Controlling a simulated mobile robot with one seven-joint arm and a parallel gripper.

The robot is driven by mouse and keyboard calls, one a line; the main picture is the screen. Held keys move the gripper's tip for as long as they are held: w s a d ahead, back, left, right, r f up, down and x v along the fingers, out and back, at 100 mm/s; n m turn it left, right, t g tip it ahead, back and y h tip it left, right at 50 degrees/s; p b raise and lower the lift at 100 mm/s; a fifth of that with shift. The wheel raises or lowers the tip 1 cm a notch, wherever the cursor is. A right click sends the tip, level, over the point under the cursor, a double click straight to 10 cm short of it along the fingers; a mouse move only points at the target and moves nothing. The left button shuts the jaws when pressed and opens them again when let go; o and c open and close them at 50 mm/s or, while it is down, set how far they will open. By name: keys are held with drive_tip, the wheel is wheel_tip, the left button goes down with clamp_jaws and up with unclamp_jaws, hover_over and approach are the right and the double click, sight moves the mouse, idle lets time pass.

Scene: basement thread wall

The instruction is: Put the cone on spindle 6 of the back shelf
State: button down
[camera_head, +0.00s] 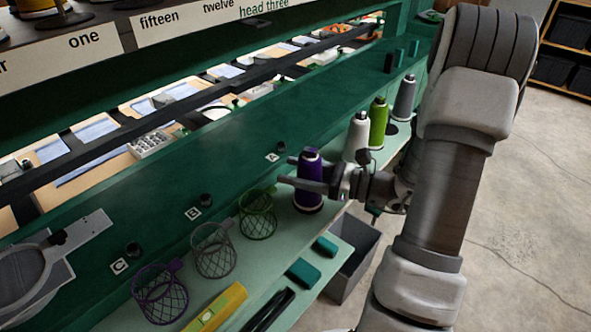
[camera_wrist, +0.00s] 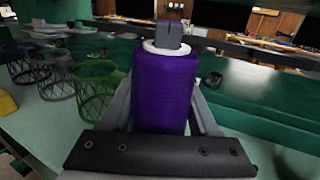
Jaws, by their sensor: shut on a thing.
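A purple thread cone (camera_head: 309,190) stands upright at the green shelf, right of the wire baskets. My gripper (camera_head: 304,186) reaches in from the right and is shut on the cone, one finger on each side. In the wrist view the purple cone (camera_wrist: 166,92) fills the middle, its pale top ring showing, with a dark block or post at its top. My gripper's fingers flank it in that view too. The cone's base is hidden there by my gripper's dark front bar. I cannot tell whether the cone rests on the shelf. No label with six is readable.
White (camera_head: 357,136), green (camera_head: 378,122) and grey (camera_head: 405,98) cones stand behind my gripper along the shelf. Green (camera_head: 257,214), grey (camera_head: 214,250) and purple (camera_head: 160,293) wire baskets stand to the left. A yellow level (camera_head: 217,308) lies in front, and a grey bin (camera_head: 352,266) stands below.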

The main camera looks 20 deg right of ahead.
drive_tip(key=shift+c, duration=0.3)
unclamp_jaws()
drive_tip(key=shift+f, duration=0.1)
drive_tip(key=shift+d, duration=0.1)
drive_tip(key=v, duration=1.7)
drive_tip(key=shift+s, duration=0.2)
